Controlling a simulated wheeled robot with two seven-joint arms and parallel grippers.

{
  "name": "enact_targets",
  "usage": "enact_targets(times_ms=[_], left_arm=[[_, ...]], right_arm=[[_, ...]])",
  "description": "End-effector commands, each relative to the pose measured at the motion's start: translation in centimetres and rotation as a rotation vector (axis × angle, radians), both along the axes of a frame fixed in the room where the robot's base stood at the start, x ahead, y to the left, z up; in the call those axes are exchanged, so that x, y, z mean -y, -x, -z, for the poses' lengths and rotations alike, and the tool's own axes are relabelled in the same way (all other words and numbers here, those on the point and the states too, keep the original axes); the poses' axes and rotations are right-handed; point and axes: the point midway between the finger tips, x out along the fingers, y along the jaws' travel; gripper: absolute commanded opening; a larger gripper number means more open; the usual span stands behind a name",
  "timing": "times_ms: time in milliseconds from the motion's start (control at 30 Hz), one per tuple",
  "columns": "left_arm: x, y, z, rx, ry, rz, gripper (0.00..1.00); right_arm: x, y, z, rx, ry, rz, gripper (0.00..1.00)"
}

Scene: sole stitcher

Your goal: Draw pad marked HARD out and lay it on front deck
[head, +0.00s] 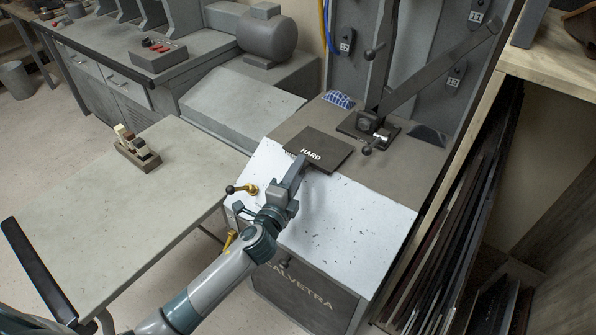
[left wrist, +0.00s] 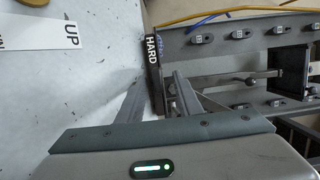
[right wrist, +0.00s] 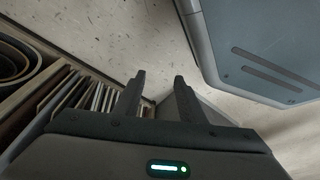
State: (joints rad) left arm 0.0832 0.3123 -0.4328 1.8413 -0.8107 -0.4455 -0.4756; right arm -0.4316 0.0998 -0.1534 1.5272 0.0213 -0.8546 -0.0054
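The pad marked HARD (head: 322,148) is a dark flat slab at the back edge of the pale front deck (head: 350,217), reaching onto the grey surface behind. In the left wrist view the pad (left wrist: 153,72) shows edge-on, its white lettering on the near edge. My left gripper (head: 299,168) is at the pad's front edge. In the left wrist view its fingers (left wrist: 158,82) are apart, one each side of the pad's edge; I see no clear contact. My right gripper (right wrist: 160,78) is open and empty, over the floor, outside the head view.
A lever post (head: 374,125) stands on the machine right behind the pad. A brass handle (head: 245,189) sticks out left of the deck. Upright sheets (head: 455,225) fill a rack at right. The deck is clear.

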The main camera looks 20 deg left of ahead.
Motion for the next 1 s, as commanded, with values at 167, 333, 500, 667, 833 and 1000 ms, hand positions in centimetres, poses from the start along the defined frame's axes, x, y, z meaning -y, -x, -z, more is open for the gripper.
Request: enact_targets(times_ms=[167, 333, 500, 667, 833, 1000], left_arm=[[0.0, 0.1, 0.3, -0.005, 0.000, -0.001, 0.32], [0.0, 0.0, 0.2, -0.004, 0.000, -0.001, 0.32], [-0.2, 2.0, 0.3, -0.004, 0.001, 0.001, 0.32], [-0.4, 4.6, 0.4, -0.004, 0.002, 0.000, 0.32], [-0.7, 7.8, 0.4, -0.004, 0.001, 0.000, 0.32], [-1.0, 10.9, 0.4, -0.003, 0.001, 0.000, 0.32]], right_arm=[[0.0, 0.0, 0.0, 0.000, 0.000, 0.000, 0.37], [0.0, 0.0, 0.2, 0.006, -0.001, 0.000, 0.37], [0.1, 0.6, 0.9, -0.009, 0.001, 0.001, 0.37], [0.0, 0.1, 0.4, -0.008, 0.001, 0.000, 0.37], [-0.2, -0.7, -0.6, 0.005, -0.001, -0.001, 0.37], [-0.3, -0.7, -1.2, 0.000, 0.000, -0.001, 0.37]])
